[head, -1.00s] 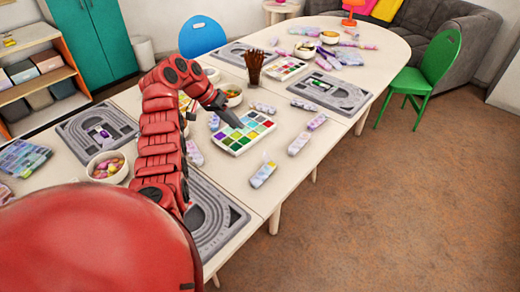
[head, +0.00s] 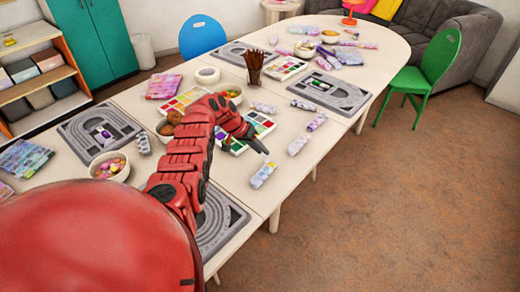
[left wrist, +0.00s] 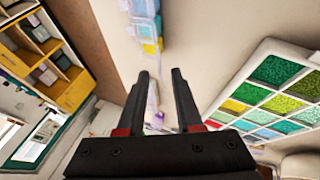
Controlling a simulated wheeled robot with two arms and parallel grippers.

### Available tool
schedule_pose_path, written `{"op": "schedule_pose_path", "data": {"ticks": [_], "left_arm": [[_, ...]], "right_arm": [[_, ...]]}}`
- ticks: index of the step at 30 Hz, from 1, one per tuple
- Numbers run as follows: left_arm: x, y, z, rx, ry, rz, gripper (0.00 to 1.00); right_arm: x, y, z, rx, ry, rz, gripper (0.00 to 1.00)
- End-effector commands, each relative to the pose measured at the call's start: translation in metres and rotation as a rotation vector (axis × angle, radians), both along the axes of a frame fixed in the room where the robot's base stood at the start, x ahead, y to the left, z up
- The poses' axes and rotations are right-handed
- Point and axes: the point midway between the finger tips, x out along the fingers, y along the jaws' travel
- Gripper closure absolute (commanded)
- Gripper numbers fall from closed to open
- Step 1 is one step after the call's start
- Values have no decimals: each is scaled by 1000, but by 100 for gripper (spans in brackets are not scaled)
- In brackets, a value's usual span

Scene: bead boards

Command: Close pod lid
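My left gripper (head: 262,148) hangs low over the table's right edge, beside the colour tray and just above a long translucent bead pod (head: 262,175). In the left wrist view the two black fingers (left wrist: 161,74) stand apart with nothing clearly held between them. A row of small pods with teal and yellow contents (left wrist: 147,25) lies beyond the fingertips there. Other pods lie along the edge, one (head: 298,144) right of the gripper and one (head: 316,122) farther back. Whether any pod lid is raised is too small to tell. My right gripper is not in view.
The white colour tray (head: 262,124) is partly behind my left arm; it also shows in the left wrist view (left wrist: 240,95). Grey bead boards (head: 225,220), bowls (head: 108,166) and a brown cup of sticks (head: 254,68) crowd the table. Open floor lies to the right.

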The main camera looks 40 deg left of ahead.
Motion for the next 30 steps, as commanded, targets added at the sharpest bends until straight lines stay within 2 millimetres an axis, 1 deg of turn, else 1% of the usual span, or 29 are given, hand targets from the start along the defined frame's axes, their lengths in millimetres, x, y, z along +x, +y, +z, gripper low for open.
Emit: {"op": "schedule_pose_path", "data": {"ticks": [7,11,12,13,30], "left_arm": [[0,0,0,0,0,0,66],[0,0,0,0,-1,0,89],[0,0,0,0,0,0,96],[0,0,0,0,0,0,100],[0,0,1,0,-1,0,100]], "right_arm": [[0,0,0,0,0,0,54],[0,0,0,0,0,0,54],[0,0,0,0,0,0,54],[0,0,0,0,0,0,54],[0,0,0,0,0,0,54]]}}
